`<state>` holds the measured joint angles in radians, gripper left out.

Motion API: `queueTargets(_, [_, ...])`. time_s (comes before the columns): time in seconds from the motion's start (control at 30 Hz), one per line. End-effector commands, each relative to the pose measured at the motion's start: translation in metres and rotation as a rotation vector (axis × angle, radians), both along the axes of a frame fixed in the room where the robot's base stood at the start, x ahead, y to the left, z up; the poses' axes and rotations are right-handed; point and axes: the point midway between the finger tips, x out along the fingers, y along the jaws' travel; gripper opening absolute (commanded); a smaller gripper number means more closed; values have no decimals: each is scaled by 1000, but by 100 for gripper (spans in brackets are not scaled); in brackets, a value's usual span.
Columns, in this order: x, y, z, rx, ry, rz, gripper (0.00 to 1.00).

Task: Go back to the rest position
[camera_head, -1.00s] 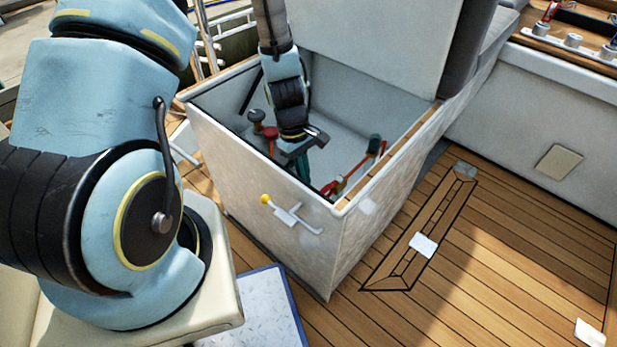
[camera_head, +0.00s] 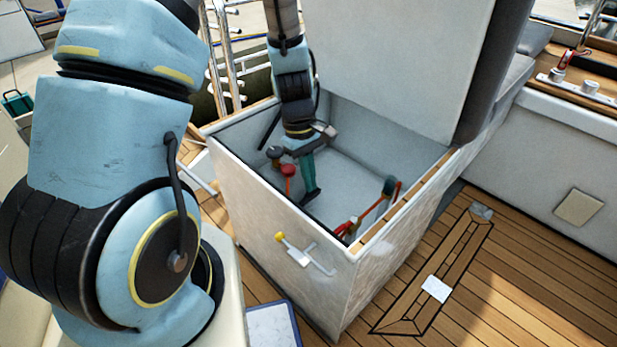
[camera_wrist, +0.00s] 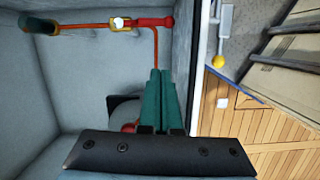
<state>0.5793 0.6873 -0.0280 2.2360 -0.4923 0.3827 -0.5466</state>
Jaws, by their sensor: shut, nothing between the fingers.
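My gripper (camera_head: 309,178) is inside an open white locker (camera_head: 290,235), pointing down. Its two green fingers lie together with nothing between them; they also show in the wrist view (camera_wrist: 160,98). A dark flat piece beside the fingertips is partly hidden in the wrist view, and I cannot tell what it is. No rest position is marked in these views.
A red rod with a green end (camera_head: 388,187) leans at the locker's right wall. A red-topped piece (camera_head: 288,170) and a dark-topped one (camera_head: 273,153) stand left of my gripper. The raised lid (camera_head: 385,60) is behind. Wooden deck (camera_head: 500,270) lies clear at right.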

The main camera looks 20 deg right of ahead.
Motion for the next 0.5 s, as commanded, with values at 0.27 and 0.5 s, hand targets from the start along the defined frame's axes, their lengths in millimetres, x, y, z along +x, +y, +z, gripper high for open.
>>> queueTargets(0.27, [4, 6, 7, -7, -13, -13, 0])
queueTargets(0.5, [32, 75, 75, -40, -148, -168, 0])
